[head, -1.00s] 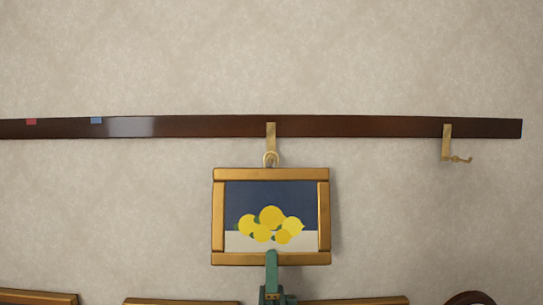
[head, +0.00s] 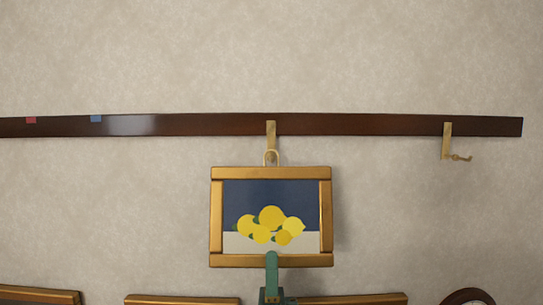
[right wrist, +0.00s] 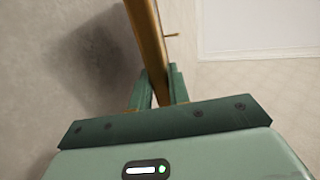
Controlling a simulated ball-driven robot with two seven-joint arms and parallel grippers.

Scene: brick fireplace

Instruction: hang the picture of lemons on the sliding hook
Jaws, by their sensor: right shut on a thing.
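The picture of lemons (head: 271,205), in a gold-brown wooden frame, is upright in front of the wall in the head view. My right gripper (head: 271,258) is shut on the middle of its bottom frame edge. In the right wrist view the gripper fingers (right wrist: 158,88) clamp the frame (right wrist: 147,40). A pale ring (head: 271,158) stands at the top of the picture, overlapping the lower end of a brass hook (head: 271,130) on the dark rail. I cannot tell whether the ring is on the hook. My left gripper is not in view.
The dark rail (head: 370,125) runs across the wall, with a red mark (head: 31,120) and a blue mark (head: 96,119) at its left. A second brass hook (head: 447,141) hangs at the right. Other frames (head: 182,299) and a round object (head: 467,297) line the bottom edge.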

